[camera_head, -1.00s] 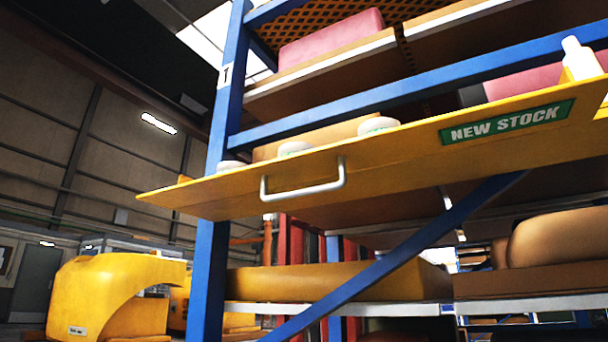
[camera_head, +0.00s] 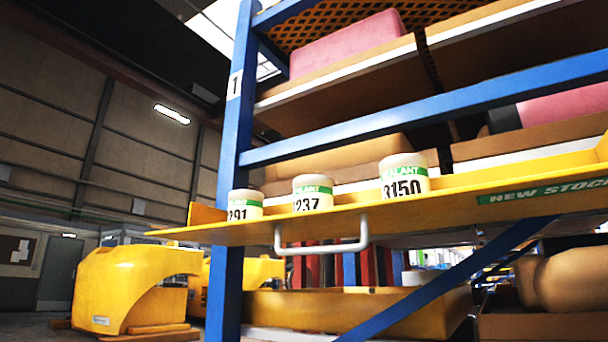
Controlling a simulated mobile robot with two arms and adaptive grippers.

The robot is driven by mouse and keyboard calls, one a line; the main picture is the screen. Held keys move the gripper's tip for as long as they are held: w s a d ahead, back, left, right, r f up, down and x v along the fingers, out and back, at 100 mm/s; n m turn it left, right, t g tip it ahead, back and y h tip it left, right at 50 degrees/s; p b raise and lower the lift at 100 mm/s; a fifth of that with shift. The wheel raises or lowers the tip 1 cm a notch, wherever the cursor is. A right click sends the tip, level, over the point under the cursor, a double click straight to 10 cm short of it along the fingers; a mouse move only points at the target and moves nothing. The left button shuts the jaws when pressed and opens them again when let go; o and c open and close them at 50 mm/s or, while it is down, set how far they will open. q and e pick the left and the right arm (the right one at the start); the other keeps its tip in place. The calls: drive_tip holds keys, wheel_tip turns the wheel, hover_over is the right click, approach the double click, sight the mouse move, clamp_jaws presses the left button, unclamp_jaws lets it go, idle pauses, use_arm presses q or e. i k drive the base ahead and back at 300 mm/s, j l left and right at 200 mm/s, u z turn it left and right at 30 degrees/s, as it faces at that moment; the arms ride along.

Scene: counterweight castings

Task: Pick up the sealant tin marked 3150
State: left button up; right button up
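The sealant tin marked 3150 (camera_head: 404,180) stands upright on a yellow shelf tray (camera_head: 470,200). It is a white tin with a green band and black digits, and its lower edge is hidden by the tray's front lip. Left of it on the same tray stand a similar tin reading 237 (camera_head: 313,195) and another reading 291 (camera_head: 245,205). Their first digits may be cut off or hidden. Neither of my grippers shows in the head view.
A white handle (camera_head: 322,247) sticks out from the tray front, below the tins. A blue rack post (camera_head: 233,150) and blue beams frame the tray. Boxes with pink and tan contents fill the shelves behind. Yellow castings (camera_head: 125,290) stand on the floor at left.

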sight(405, 174)
drive_tip(key=k+j+z, duration=0.2)
drive_tip(key=j, duration=0.2)
drive_tip(key=j+z, duration=0.2)
drive_tip(key=j, duration=0.25)
drive_tip(key=k+j+z, duration=0.2)
drive_tip(key=j, duration=0.2)
drive_tip(key=k+j+z, duration=0.2)
drive_tip(key=j, duration=0.15)
drive_tip(key=k+j+z, duration=0.2)
drive_tip(key=j, duration=0.2)
drive_tip(key=i, duration=0.1)
